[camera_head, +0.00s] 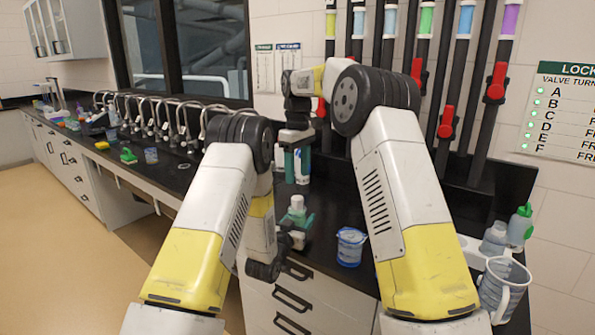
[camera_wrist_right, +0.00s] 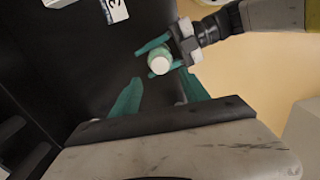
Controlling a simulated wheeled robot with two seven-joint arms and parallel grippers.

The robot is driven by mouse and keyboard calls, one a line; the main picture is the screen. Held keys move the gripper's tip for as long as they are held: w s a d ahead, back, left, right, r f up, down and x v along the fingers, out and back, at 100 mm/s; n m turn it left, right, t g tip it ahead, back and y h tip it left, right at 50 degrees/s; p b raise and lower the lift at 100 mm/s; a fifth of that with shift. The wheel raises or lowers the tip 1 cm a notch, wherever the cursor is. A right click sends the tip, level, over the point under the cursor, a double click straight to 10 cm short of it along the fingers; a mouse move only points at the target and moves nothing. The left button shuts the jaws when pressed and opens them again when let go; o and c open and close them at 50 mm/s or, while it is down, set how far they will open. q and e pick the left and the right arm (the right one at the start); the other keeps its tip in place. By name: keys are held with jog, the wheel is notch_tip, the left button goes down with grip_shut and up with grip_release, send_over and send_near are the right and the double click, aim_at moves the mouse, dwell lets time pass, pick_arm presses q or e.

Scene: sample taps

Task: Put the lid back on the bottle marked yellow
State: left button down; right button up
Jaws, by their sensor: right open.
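My left gripper (camera_head: 292,228) has its green fingers around a small pale bottle (camera_head: 297,206), held upright over the counter's front edge. The bottle has a round white top; I cannot tell whether that is a lid or its bare neck. No yellow mark shows on it. In the right wrist view, the bottle (camera_wrist_right: 158,64) is seen from above between the left gripper's (camera_wrist_right: 160,55) fingers. No separate lid is identifiable.
A blue beaker (camera_head: 350,247) stands on the counter to the right. A clear jug (camera_head: 503,287) and bottles (camera_head: 495,239) stand at far right. Curved taps (camera_head: 160,115) line the counter at left. Pipes with red valve handles (camera_head: 447,121) rise at the back.

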aim_at(297, 198)
dwell(0.4)
jog(key=shift+f, duration=4)
grip_shut()
jog(key=m, duration=0.4)
jog(key=shift+m, duration=0.3)
jog(key=shift+o, duration=0.6)
grip_release()
